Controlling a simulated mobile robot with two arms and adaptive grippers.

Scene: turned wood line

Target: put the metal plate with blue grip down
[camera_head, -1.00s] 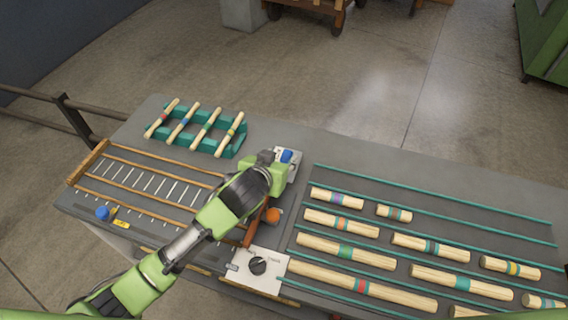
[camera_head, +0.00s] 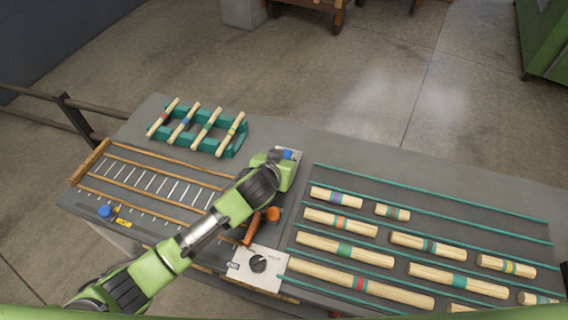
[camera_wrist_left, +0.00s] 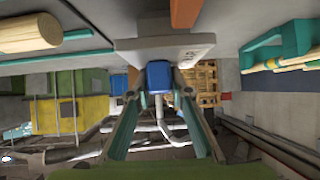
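The metal plate (camera_head: 297,155) is a pale flat piece with a blue grip (camera_head: 287,154) near the table's back edge. In the left wrist view the plate (camera_wrist_left: 165,47) appears level at the table surface, and its blue grip (camera_wrist_left: 160,75) is straight ahead between the fingertips. My left gripper (camera_wrist_left: 158,88) is open; its fingers stand either side of the grip with small gaps showing. In the head view my left gripper (camera_head: 277,156) covers much of the plate. Whether the plate rests fully on the table is hard to see. My right gripper is not in view.
A teal rack (camera_head: 225,143) with striped spindles stands at the back left. A wooden-railed slotted bed (camera_head: 150,180) lies left of my arm. Striped wooden rods (camera_head: 345,250) fill the right side.

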